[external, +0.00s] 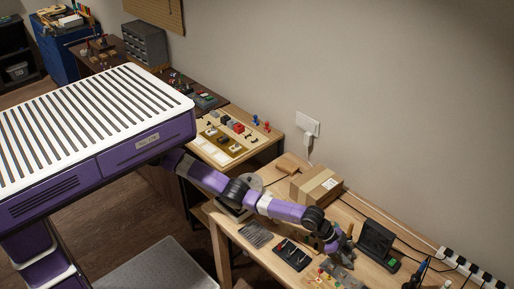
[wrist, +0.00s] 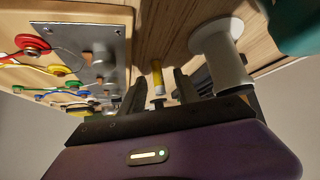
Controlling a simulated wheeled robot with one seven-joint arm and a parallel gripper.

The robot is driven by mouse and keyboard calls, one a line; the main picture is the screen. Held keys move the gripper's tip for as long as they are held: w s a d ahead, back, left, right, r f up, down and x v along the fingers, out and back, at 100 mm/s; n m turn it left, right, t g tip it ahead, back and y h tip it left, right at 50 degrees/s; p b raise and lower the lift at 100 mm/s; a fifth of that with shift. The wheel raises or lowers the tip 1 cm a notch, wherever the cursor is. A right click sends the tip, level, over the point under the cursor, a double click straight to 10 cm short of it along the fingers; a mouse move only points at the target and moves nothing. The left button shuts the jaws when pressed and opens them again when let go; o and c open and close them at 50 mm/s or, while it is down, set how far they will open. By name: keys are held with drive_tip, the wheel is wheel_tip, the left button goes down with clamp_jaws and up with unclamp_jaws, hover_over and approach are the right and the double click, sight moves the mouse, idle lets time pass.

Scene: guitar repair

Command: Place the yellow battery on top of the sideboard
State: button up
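A small yellow battery (wrist: 157,77) with a pale end shows in the wrist view, against the wooden tabletop. My gripper (wrist: 158,88) has its two dark fingers apart, one on each side of the battery in the picture. I cannot tell whether either finger touches it. In the external view my gripper (external: 334,242) is low over the right-hand wooden workbench (external: 222,222); the battery cannot be made out there. A wooden-topped cabinet (external: 265,139) stands further back along the wall, and may be the sideboard.
A pale cylinder (wrist: 220,52) stands close to the right finger, with a teal object (wrist: 298,22) beyond. A grey panel (wrist: 92,48) with coloured cables lies left. A cardboard box (external: 316,186), a black pedal (external: 293,253) and a dark stand (external: 375,240) surround my arm on the bench.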

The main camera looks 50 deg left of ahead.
sight(350, 256)
clamp_jaws()
wheel_tip(350, 256, up, 20)
drive_tip(key=p, duration=0.3)
idle(0.4)
